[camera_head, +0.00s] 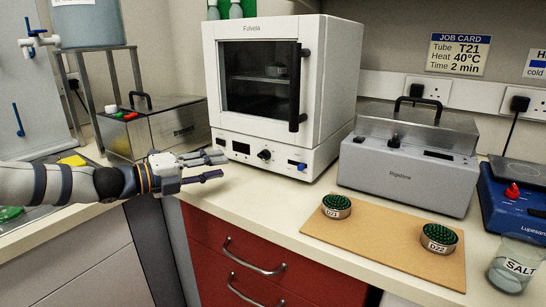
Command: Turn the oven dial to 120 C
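The white oven (313,116), labelled Fulvela, stands at the back middle of the bench with its glass door closed. On its lower front panel is a black dial (264,155), between a small dark display at left and a blue control (297,164) at right. The dial's setting is too small to read. My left gripper (222,166) reaches in from the left, in front of the oven's lower left corner. Its fingers are apart with nothing between them, and in the picture it is left of the dial, not touching it. My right gripper is not in view.
A steel box (156,128) stands left of the oven, and a grey lidded unit (406,174) to its right. A brown board (380,243) carries two green-topped tins. A salt beaker (515,264) stands at the right front edge. The bench before the oven is clear.

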